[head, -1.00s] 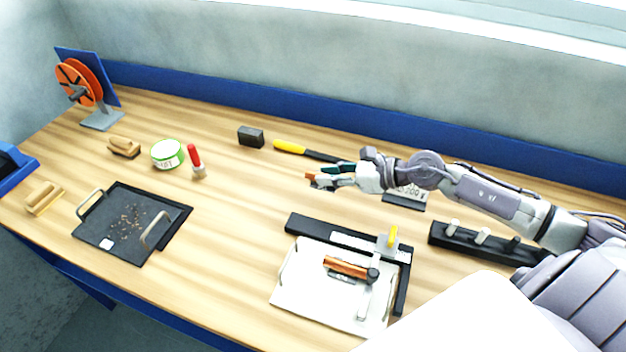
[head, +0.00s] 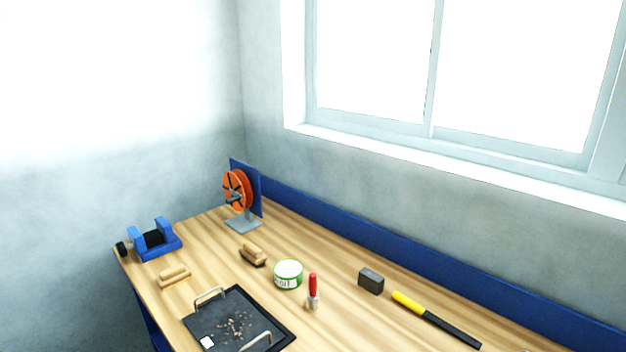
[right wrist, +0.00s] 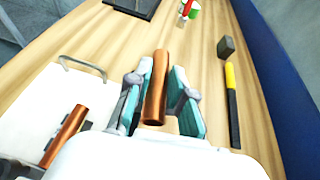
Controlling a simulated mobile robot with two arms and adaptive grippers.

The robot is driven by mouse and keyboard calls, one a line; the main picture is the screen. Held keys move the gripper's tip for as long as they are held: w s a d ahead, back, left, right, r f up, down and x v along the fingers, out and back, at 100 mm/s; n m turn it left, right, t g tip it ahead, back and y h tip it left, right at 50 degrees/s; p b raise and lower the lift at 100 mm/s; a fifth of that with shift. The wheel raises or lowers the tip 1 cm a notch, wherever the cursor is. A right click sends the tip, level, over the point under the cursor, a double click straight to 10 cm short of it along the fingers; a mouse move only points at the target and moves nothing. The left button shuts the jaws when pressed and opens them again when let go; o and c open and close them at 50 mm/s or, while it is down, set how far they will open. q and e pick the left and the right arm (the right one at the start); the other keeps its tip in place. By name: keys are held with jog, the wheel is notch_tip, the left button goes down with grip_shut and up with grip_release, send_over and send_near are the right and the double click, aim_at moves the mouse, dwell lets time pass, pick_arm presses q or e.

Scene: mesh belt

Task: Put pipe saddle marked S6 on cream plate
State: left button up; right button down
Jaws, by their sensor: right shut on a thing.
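In the right wrist view my right gripper (right wrist: 160,100) is shut on a copper tube-shaped piece (right wrist: 157,88), held between its two teal finger pads. I see no S6 mark on this piece. An off-white plate (right wrist: 28,112) with a metal handle lies at the left of that view, partly hidden by my gripper's white body. Another copper piece (right wrist: 66,134) is over the plate. The held piece appears to the right of the plate. The head view shows neither gripper and not the plate.
A dark tray (head: 282,340) with crumbs lies at the bench's front. Behind it are a green-rimmed tin (head: 288,275), a red-handled tool (head: 313,290), a black block (head: 371,281) and a yellow-handled file (head: 430,317). A blue vise (head: 165,247) and orange reel (head: 237,190) stand farther left.

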jog(key=s+a+r+n+g+y, duration=0.1)
jog(key=s+a+r+n, duration=0.15)
jog(key=a, duration=0.55)
jog(key=s+d+f+m+t+h, duration=0.15)
jog(key=d+m, duration=0.35)
jog(key=d, duration=1.1)
jog(key=shift+y, duration=0.25)
jog(key=w+a+f, duration=0.2)
jog(key=w, duration=0.1)
jog(key=w+a+f, duration=0.2)
jog(key=w, duration=0.1)
jog(key=w+a+f, duration=0.1)
jog(key=w+f, duration=0.2)
jog(key=w, duration=0.1)
jog(key=shift+a+f+p, duration=0.1)
jog(key=shift+a+p, duration=0.2)
jog(key=shift+a, duration=0.1)
notch_tip(320, 180, down, 4)
jog(key=shift+r+p, duration=0.1)
jog(key=shift+p, duration=0.25)
jog(key=shift+f, duration=0.2)
jog(key=shift+f, duration=0.1)
jog(key=shift+f+b, duration=0.15)
jog(key=shift+b, duration=0.15)
jog(key=c, duration=1)
grip_release()
